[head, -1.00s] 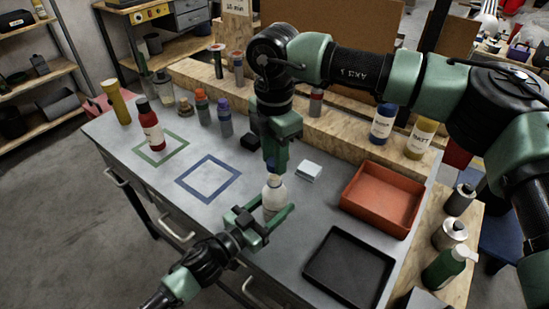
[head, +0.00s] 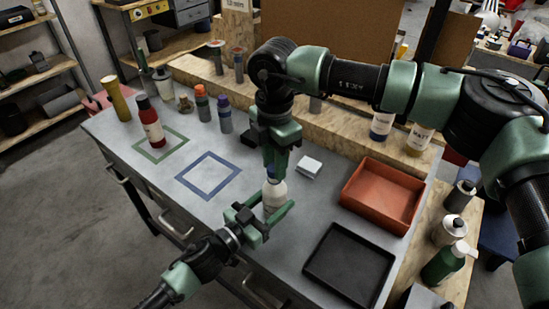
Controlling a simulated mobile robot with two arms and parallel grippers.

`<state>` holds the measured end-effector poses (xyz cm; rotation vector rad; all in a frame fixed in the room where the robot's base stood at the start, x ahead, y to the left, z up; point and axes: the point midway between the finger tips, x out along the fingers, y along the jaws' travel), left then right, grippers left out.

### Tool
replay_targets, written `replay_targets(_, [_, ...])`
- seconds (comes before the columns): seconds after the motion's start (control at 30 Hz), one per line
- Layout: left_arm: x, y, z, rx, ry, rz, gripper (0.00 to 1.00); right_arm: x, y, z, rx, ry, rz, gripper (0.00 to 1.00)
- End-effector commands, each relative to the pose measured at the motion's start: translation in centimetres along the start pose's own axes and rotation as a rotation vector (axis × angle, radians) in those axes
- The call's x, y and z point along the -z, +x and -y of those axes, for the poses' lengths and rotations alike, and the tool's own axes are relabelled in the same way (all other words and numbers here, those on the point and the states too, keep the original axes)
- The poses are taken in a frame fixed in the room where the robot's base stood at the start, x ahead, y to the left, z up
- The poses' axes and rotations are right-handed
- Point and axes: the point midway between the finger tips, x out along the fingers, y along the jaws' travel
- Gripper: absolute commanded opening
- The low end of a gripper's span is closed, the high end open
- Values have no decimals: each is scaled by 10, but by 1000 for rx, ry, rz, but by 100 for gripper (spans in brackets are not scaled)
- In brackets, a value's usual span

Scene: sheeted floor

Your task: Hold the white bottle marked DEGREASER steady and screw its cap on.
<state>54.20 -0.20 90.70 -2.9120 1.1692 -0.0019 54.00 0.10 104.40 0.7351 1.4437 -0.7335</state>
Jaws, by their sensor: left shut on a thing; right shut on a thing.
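The white bottle (head: 276,194) stands upright near the front edge of the grey bench. Its marking cannot be read from here. My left gripper (head: 272,213) comes in from the lower left and is shut around the bottle's body. My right gripper (head: 274,168) points straight down over the bottle's top and is shut on the cap (head: 271,172), of which only a small bluish part shows between the fingers. The cap is at the bottle's neck; how far it is threaded cannot be seen.
An orange tray (head: 415,209) and a black tray (head: 319,267) lie to the right. A small white block (head: 309,166) sits close behind the bottle. A blue square outline (head: 236,178) left of the bottle is empty.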

Motion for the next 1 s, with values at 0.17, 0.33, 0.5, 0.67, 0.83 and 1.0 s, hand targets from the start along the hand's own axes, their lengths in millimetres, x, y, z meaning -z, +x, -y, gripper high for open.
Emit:
replay_targets(0.17, [0,0,0,0,0,0,0,0,0,0,0,0,0,0])
replay_targets(0.33, [0,0,0,0,0,0,0,0,0,0,0,0,0,0])
replay_targets(0.5, [0,0,0,0,0,0,0,0,0,0,0,0,0,0])
replay_targets(0.67, [0,0,0,0,0,0,0,0,3,0,0,0,0,0])
replay_targets(0.83, [0,0,0,0,0,0,0,0,7,0,0,0,-1,0])
replay_targets(1.0, [0,0,0,0,0,0,0,0,10,0,0,0,-1,0])
